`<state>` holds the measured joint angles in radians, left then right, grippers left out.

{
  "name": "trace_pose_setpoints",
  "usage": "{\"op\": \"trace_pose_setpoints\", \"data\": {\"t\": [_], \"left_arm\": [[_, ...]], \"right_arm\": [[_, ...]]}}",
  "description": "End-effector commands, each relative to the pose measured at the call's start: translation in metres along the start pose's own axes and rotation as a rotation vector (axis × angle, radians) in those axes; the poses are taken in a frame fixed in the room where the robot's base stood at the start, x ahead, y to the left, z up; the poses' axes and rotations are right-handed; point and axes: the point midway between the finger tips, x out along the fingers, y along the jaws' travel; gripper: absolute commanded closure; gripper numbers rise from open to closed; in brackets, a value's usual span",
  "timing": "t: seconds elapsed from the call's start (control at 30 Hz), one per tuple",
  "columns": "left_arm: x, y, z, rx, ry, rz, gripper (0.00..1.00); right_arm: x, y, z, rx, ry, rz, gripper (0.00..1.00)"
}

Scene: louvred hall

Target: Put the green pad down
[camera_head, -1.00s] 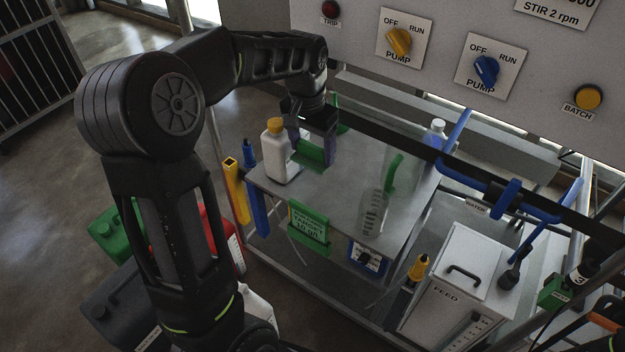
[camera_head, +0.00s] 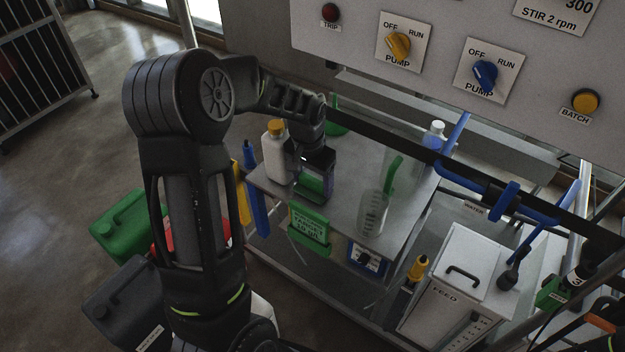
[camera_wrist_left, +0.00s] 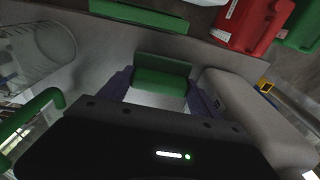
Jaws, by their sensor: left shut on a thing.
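The green pad (camera_head: 312,188) is between the fingers of my left gripper (camera_head: 316,172), low over the front left of the grey bench top (camera_head: 342,200). In the left wrist view the green pad (camera_wrist_left: 160,82) sits across between the purplish fingertips of my left gripper (camera_wrist_left: 160,90), which is shut on it. A pale strip of bench shows beyond the gripper body. Whether the pad touches the bench top I cannot tell. My right gripper is not in view.
A white bottle with a yellow cap (camera_head: 279,160) stands close left of the gripper. A clear beaker (camera_head: 374,214) with a green rod stands to the right. A green label holder (camera_head: 310,230) hangs at the bench's front edge. Bench between pad and beaker is clear.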

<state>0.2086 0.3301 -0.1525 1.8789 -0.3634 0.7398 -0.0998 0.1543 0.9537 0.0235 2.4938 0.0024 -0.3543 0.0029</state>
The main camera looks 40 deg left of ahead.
Motion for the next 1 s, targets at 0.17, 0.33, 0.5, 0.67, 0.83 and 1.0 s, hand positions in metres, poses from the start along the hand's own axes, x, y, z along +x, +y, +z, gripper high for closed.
{"op": "trace_pose_setpoints", "data": {"t": [0.17, 0.33, 0.5, 0.67, 0.83, 1.0], "left_arm": [[0.005, 0.000, 0.000, 0.000, 0.002, -0.001, 0.60], [0.006, 0.000, 0.000, -0.001, 0.002, 0.000, 0.60], [0.008, 0.000, 0.001, 0.000, 0.002, 0.000, 0.22], [0.008, 0.000, 0.001, 0.000, 0.001, 0.000, 0.19], [0.006, 0.000, 0.001, 0.000, 0.001, 0.000, 0.19], [-0.004, 0.000, 0.000, -0.001, 0.004, -0.001, 0.19]], "right_arm": [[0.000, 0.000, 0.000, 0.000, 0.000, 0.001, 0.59], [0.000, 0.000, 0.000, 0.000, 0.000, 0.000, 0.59], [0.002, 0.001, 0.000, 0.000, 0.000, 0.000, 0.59], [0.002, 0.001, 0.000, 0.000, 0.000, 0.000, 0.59], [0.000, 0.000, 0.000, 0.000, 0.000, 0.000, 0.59], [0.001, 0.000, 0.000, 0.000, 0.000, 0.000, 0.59]]}}
